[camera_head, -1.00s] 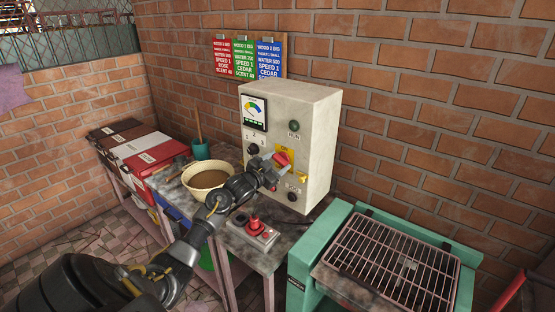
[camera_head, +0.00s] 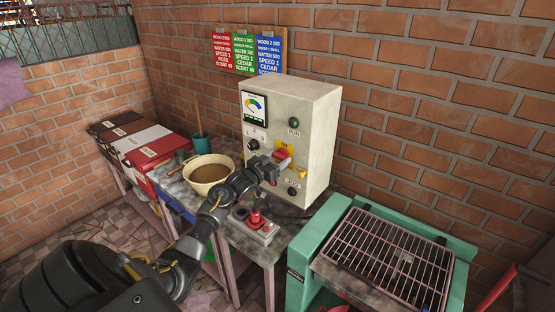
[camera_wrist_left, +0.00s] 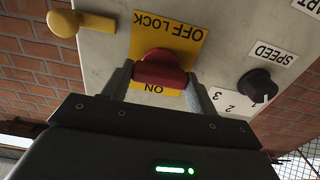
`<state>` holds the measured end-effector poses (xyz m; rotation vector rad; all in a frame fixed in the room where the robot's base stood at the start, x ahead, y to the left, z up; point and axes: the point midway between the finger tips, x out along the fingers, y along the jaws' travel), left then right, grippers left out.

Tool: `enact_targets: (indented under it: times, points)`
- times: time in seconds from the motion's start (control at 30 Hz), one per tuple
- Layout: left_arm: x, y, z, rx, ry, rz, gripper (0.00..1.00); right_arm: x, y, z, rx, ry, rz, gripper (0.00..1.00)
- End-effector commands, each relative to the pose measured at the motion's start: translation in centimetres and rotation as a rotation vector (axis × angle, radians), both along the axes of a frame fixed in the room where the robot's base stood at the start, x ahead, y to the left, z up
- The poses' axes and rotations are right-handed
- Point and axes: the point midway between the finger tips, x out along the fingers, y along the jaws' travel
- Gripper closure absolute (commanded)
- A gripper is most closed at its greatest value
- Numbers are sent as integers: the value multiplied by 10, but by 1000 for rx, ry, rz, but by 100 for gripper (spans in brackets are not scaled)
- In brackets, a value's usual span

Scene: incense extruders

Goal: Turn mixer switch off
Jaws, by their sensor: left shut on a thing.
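The mixer switch is a red rotary knob (camera_head: 282,155) on a yellow plate on the front of a pale control box (camera_head: 318,130). My left gripper (camera_head: 273,163) reaches it from the front left. In the left wrist view, which is upside down, the red knob (camera_wrist_left: 160,70) sits between the two fingers of my left gripper (camera_wrist_left: 158,85), shut on it. The yellow plate (camera_wrist_left: 185,35) reads OFF LOCK on one side of the knob and ON on the other. I cannot tell exactly where the knob points. My right gripper is not in view.
A yellow knob (camera_wrist_left: 62,23) and black speed dial (camera_wrist_left: 257,85) flank the switch. A bowl of brown mix (camera_head: 210,174) and a red-button box (camera_head: 255,225) stand on the table. A teal-framed rack (camera_head: 385,255) is at right.

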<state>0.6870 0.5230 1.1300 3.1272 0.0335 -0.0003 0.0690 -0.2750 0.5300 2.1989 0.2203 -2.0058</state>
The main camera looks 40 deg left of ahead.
Motion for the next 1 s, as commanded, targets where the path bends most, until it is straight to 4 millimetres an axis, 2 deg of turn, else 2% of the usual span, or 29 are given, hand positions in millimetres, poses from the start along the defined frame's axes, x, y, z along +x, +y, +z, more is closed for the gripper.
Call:
enact_targets:
  times: [0.23, 0.27, 0.4, 0.77, 0.87, 1.0]
  points:
    - [0, 0, -1, -3, 1, 0, 65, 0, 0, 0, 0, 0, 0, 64]
    - [0, 0, -1, -3, 1, 0, 38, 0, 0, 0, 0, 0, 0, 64]
    - [0, 0, -1, -3, 1, 0, 20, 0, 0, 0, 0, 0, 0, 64]
    - [-5, 0, -2, -1, 1, 0, 20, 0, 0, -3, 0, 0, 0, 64]
    - [-17, 0, -4, 1, 1, 1, 20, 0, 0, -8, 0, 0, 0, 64]
    - [-44, -1, -5, 2, 1, 0, 20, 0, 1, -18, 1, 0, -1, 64]
